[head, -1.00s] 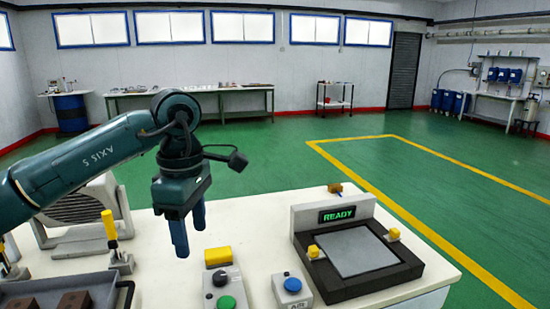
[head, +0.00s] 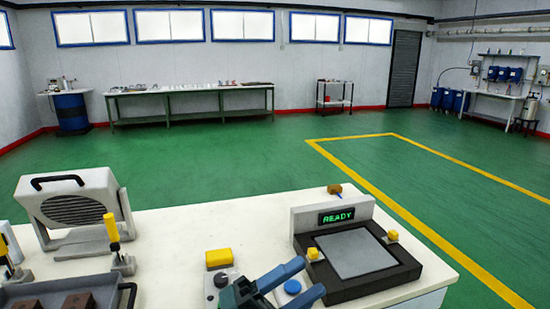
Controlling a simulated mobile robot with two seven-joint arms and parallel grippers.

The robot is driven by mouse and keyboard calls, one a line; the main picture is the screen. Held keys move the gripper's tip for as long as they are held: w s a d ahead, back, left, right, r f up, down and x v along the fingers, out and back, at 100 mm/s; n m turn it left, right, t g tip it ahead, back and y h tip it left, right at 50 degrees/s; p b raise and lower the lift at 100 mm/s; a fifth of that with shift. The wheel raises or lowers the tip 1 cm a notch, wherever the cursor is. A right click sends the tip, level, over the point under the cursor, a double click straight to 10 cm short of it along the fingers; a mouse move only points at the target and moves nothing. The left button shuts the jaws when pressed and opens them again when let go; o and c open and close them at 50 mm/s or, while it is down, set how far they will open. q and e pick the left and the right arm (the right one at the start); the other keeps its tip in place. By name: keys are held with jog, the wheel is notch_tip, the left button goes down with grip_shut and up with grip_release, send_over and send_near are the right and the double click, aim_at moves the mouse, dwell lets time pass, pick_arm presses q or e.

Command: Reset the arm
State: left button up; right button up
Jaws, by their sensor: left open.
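My left gripper (head: 291,284) is low at the front of the white table (head: 170,235), its two blue fingers pointing right. The fingers are apart with nothing between them. They are in front of a control box with a blue button (head: 292,287) and partly hide it. Most of the left arm is below the picture. My right gripper is not in view.
A black-framed station (head: 358,255) with a "READY" display stands to the right. A grey control box (head: 222,278) and yellow block (head: 219,258) are beside the gripper. A grey tray (head: 112,297) with brown blocks and a vented machine (head: 78,212) are at left.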

pick_arm(q)
jog(key=s+a+f+n+t+y, duration=0.1)
jog(key=a+f+n+t+y, duration=0.2)
jog(key=a+f+n+y, duration=0.4)
jog(key=s+a+f+n+t+y, duration=0.1)
jog(key=a+f+n+t+y, duration=0.1)
jog(key=f+n+y, duration=0.5)
jog(key=s+a+f+n+t+y, duration=0.1)
jog(key=a+f+n+t+y, duration=0.3)
jog(key=f+n, duration=0.6)
jog(key=s+a+f+n+g+y+p, duration=0.1)
jog(key=s+a+f+n+g, duration=0.3)
jog(key=s, duration=0.4)
notch_tip(320, 180, down, 2)
jog(key=shift+s+a+f+n+g+y, duration=0.3)
jog(key=shift+a+n+g, duration=0.1)
jog(key=shift+n+g, duration=0.25)
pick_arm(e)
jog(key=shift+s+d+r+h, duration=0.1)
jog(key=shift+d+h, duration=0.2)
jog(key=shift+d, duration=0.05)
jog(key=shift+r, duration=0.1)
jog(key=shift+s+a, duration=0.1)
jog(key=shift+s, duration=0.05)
pick_arm(q)
jog(key=shift+c, duration=0.3)
